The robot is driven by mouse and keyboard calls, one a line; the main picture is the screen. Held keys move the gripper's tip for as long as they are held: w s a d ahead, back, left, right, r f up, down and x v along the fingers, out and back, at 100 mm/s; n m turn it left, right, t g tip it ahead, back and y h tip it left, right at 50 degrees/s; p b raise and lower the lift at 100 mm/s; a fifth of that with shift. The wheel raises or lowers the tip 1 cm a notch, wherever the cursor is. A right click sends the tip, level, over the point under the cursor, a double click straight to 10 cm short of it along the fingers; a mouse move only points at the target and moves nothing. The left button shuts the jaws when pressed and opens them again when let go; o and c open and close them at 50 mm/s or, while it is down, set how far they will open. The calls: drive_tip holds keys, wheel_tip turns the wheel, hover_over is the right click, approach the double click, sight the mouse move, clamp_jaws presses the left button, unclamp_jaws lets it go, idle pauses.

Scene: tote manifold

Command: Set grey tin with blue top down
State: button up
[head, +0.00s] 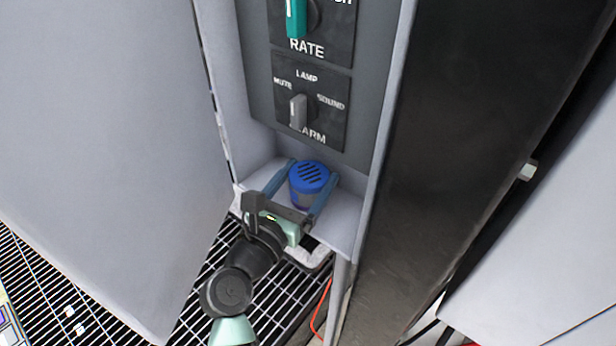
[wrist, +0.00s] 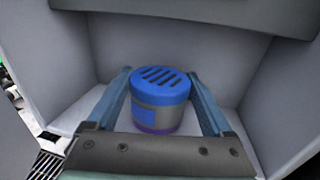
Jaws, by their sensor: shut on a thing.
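The grey tin with a blue slotted top (head: 309,184) is upright in the cabinet's lower recess. In the wrist view the tin (wrist: 160,100) shows its blue lid, grey side, a blue label patch and a purple band at the bottom. My gripper (head: 312,172) reaches into the recess with one blue finger on each side of the tin, shut on it. The light floor of the recess (head: 340,222) lies under the tin. I cannot tell whether the tin's base touches that floor.
Above the recess is a grey panel with an alarm knob (head: 299,112) and a teal rate knob (head: 296,18). An open cabinet door (head: 100,130) stands to the left, close to my arm. The recess side walls are near the fingers. Metal grating (head: 200,325) covers the floor below.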

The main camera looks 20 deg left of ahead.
drive_tip(key=o, duration=1.2)
drive_tip(key=shift+f, duration=0.15)
drive_tip(key=shift+o, duration=0.8)
drive_tip(key=shift+w, duration=0.15)
drive_tip(key=s+a+b, duration=0.2)
drive_tip(key=s+b, duration=0.1)
drive_tip(key=s, duration=0.9)
drive_tip(key=shift+a, duration=0.1)
